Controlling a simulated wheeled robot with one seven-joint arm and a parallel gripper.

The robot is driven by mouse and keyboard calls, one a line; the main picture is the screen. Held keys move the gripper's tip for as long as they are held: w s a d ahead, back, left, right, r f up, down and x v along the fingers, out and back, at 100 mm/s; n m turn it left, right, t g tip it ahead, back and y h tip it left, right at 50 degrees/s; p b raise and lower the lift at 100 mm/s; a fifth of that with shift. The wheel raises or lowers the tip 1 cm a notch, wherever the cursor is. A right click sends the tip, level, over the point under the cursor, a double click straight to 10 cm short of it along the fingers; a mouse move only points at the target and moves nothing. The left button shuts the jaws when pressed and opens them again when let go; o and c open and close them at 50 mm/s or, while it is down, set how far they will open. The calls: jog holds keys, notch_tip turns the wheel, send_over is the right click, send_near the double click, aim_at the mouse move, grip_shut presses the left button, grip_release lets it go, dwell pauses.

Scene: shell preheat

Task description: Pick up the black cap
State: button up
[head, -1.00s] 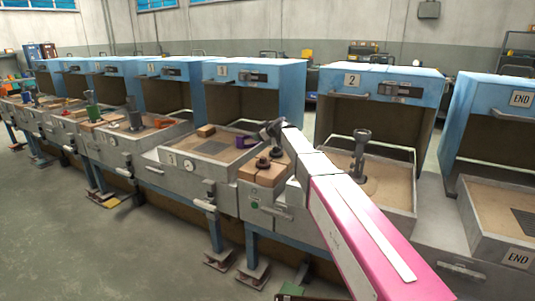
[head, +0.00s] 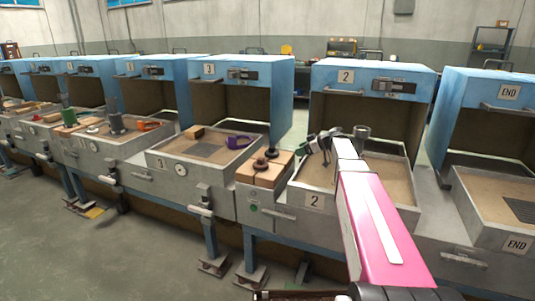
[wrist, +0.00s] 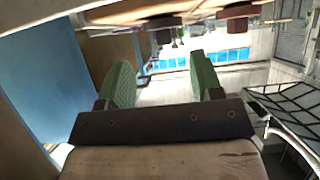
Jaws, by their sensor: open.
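A black cap (head: 271,153) with a round knob stands on the wooden blocks between stations 3 and 2 in the head view. A dark reddish-brown cap (head: 260,164) stands in front of it on the same blocks. My gripper (head: 318,146) is to the right of both caps, over the sand tray of station 2. In the wrist view my gripper (wrist: 161,70) shows two green fingers spread apart with nothing between them. Two dark caps show upside down at the top edge of that view, beyond the fingers.
The wooden blocks (head: 258,174) rest on a grey ledge. Station 3's tray (head: 165,160) holds a purple clamp (head: 238,142) and a wood block (head: 194,132). Blue hoods rise behind the trays.

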aim_at(273, 147)
jog(key=w+a, duration=0.1)
jog(key=a, duration=0.2)
jog(key=w+a, duration=0.1)
jog(key=a, duration=0.2)
jog(key=w+a, duration=0.2)
jog(key=a, duration=0.1)
jog(key=shift+a, duration=0.3)
jog(key=x, duration=0.4)
jog(key=shift+w+a+r, duration=0.1)
jog(key=shift+a+r, duration=0.1)
jog(key=c, duration=1)
